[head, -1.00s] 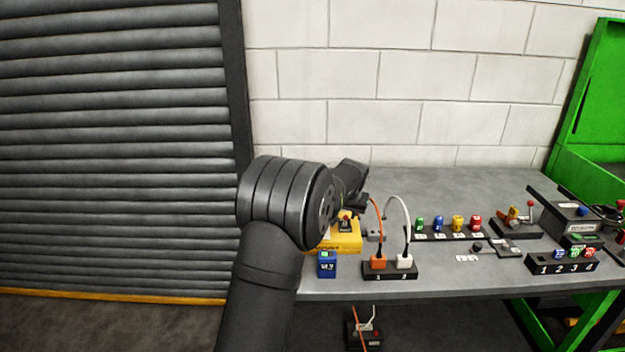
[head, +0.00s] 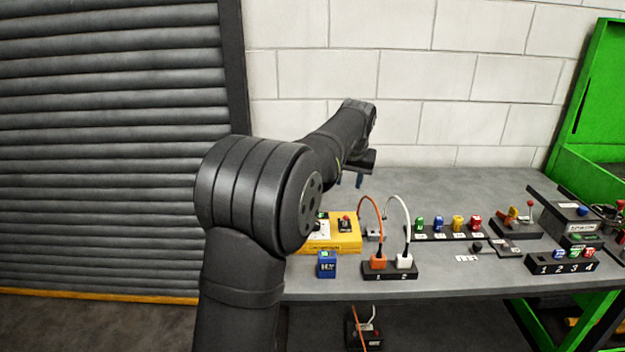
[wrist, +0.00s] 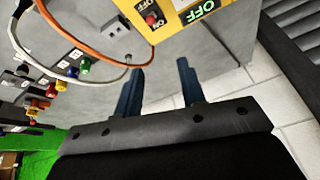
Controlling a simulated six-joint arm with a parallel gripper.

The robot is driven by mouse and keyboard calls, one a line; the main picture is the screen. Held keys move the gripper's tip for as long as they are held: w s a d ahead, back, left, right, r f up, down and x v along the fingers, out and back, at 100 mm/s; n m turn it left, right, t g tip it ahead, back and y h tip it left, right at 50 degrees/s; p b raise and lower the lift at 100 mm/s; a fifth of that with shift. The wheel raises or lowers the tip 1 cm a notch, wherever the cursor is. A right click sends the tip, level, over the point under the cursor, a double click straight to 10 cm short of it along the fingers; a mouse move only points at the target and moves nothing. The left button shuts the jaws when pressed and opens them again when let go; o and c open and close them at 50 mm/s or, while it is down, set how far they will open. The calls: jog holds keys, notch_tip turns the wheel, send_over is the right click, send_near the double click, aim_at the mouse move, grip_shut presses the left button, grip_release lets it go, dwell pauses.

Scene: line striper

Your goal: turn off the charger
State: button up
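The charger is a yellow box (head: 345,243) on the bench, partly hidden behind my arm in the head view. Its red-topped switch (head: 345,222) sits on a dark plate at its right end. In the wrist view the yellow box (wrist: 182,8) is at the top, with the red switch knob (wrist: 151,19) between small labels. In the head view my gripper (head: 359,180) hangs above the bench, behind and clear of the charger.
Orange (head: 377,263) and white (head: 404,261) plugs stand in a black numbered strip, with cables arching up near the charger. A blue box (head: 327,264) stands in front. Several coloured pieces (head: 457,223) stand in a rack at right. The back of the bench is clear.

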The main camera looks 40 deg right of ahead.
jog(key=w+a+r+n, duration=0.2)
jog(key=w+a, duration=0.1)
jog(key=a, duration=0.7)
jog(key=shift+w+a+r+n, duration=0.15)
jog(key=shift+r+n, duration=0.1)
jog(key=shift+n, duration=0.05)
jog(key=m, duration=0.3)
send_over(345, 221)
notch_tip(345, 221, down, 10)
jog(key=shift+f, duration=0.15)
jog(key=shift+x, duration=0.9)
